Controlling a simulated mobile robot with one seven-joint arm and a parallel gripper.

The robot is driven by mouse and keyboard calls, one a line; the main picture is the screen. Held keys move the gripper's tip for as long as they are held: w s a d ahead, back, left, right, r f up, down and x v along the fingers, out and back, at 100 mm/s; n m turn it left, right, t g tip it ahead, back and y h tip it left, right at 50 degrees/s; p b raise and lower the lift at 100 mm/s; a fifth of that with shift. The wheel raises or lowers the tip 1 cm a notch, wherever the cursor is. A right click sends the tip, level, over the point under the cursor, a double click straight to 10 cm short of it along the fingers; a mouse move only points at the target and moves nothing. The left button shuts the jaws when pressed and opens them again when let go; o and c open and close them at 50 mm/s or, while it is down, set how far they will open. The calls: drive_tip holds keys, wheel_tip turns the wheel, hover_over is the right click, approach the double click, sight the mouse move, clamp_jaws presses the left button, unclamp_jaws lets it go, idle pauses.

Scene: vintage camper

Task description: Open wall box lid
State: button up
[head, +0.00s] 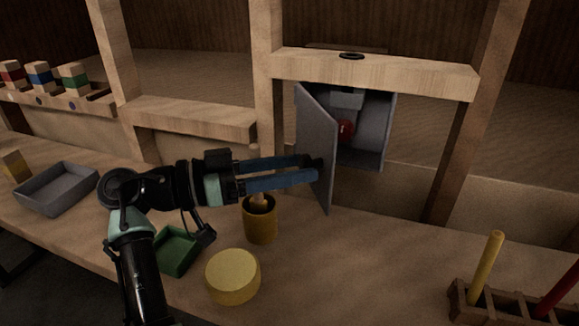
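The grey wall box (391,132) hangs in the wooden frame right of centre. Its flat grey lid (316,130) stands swung out to the left, so the inside shows. A red round thing (346,130) and a pale grey block (347,98) are inside the box. My gripper (318,168) comes in from the left with its two long blue fingers. The fingertips are at the outer face of the lid, close to or touching it. Whether the fingers hold any part of the lid is hidden by the dark fingertips.
A yellow-brown cup (260,224) stands below my gripper, near a yellow round block (233,275) and a green tray (176,252). A grey tray (57,189) lies left. A wooden rack (495,304) with upright rods is at the lower right. The counter between is clear.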

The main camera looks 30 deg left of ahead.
drive_tip(key=shift+a, duration=0.1)
drive_tip(key=p+v, duration=0.1)
drive_tip(key=v, duration=1.2)
drive_tip(key=shift+r, duration=0.1)
